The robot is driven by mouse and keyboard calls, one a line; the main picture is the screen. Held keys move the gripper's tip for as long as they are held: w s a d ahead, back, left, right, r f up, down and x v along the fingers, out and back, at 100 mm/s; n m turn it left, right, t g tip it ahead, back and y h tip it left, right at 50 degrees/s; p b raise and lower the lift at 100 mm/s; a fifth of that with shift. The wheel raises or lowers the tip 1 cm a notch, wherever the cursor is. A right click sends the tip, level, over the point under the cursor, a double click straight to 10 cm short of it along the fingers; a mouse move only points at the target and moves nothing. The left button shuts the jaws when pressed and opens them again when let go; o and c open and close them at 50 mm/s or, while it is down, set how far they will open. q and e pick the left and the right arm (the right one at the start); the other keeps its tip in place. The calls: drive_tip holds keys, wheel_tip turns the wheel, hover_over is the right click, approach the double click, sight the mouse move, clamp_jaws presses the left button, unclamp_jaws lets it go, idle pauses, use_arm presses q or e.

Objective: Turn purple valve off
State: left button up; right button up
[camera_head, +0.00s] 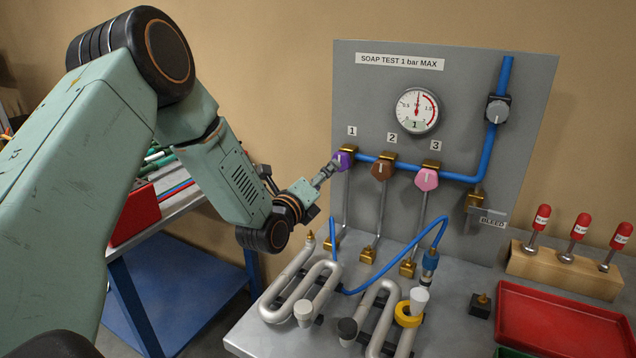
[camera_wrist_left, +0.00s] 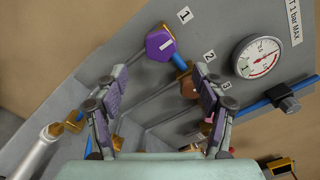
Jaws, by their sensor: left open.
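The purple valve knob (camera_head: 346,160) is on the grey panel below label 1, at the left end of the blue pipe. My left gripper (camera_head: 328,171) is just left of the knob in the head view and partly overlaps it. In the left wrist view, the purple knob (camera_wrist_left: 160,44) shows a short white mark and lies beyond and between the fingertips. There my left gripper (camera_wrist_left: 162,76) is open with nothing between its fingers. Whether a finger touches the knob cannot be told. My right gripper is not in view.
The brown knob (camera_head: 382,170) and pink knob (camera_head: 427,180) are to the right on the same pipe. A gauge (camera_head: 417,111) is above. Coiled tubes (camera_head: 300,291) and a blue hose (camera_head: 388,275) lie below. A red tray (camera_head: 560,325) is at right.

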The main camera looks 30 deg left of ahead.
use_arm(q)
drive_tip(key=shift+s, duration=0.95)
